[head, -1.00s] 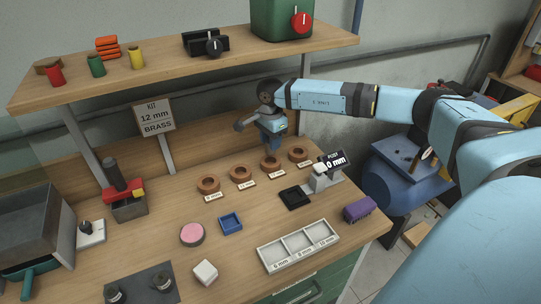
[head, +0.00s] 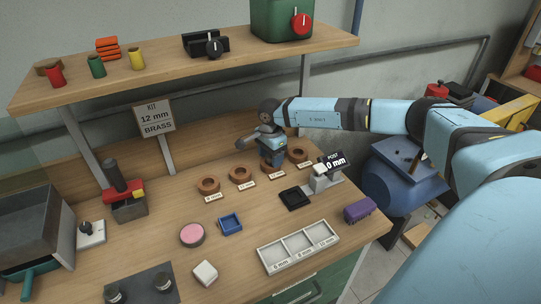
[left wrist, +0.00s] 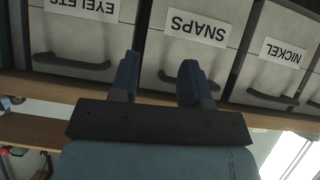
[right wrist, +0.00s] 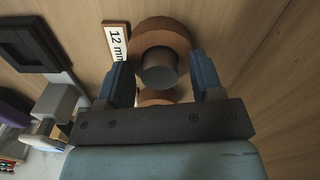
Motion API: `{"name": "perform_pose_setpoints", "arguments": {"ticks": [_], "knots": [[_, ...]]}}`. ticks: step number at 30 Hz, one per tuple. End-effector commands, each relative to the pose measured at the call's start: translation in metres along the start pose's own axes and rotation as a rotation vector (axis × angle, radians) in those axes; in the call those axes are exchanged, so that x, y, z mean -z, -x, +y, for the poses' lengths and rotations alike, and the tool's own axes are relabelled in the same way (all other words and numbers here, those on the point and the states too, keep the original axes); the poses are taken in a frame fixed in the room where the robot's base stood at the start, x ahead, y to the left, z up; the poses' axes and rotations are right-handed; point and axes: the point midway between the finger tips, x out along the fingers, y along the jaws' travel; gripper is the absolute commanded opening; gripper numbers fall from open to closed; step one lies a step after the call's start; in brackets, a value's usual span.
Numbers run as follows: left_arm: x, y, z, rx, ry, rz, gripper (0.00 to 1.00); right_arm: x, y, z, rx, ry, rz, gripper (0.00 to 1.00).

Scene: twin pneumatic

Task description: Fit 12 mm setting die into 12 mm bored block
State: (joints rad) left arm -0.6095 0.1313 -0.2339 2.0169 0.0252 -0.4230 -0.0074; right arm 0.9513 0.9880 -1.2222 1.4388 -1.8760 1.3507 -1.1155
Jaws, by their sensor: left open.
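My right gripper (head: 272,162) is low over the third wooden ring in the bench row. In the right wrist view it (right wrist: 162,82) is open, with a grey cylinder (right wrist: 159,72), seemingly the die, between its fingers and gaps on both sides. The cylinder appears to stand in a wooden ring (right wrist: 160,32), beside a "12 mm" label (right wrist: 116,42). My left gripper is not in the head view; in the left wrist view it (left wrist: 157,75) is open and empty before labelled drawers. I cannot tell which item is the bored block.
Two other rings (head: 208,185) (head: 240,174) stand left of the gripper, and a fourth (head: 298,155) close to its right. A black square pad (head: 294,199) and a display post (head: 335,162) are in front. A white three-compartment tray (head: 298,246) lies nearer.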

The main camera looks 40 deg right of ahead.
Motion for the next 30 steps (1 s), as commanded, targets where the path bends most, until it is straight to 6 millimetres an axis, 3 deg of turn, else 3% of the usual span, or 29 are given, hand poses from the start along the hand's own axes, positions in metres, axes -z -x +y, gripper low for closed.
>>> {"name": "perform_pose_setpoints", "arguments": {"ticks": [10,22,30], "knots": [[0.002,0.001,0.0,0.0,-0.001,0.003,0.43,0.0,0.011,0.0,0.001,0.0,0.0,0.61],[-0.003,-0.002,0.0,-0.001,0.003,-0.003,0.43,0.0,0.093,-0.001,0.003,0.0,0.0,0.61],[-0.003,-0.002,0.001,-0.001,0.006,-0.004,0.43,0.0,0.122,0.0,0.001,0.001,-0.001,0.61]]}}
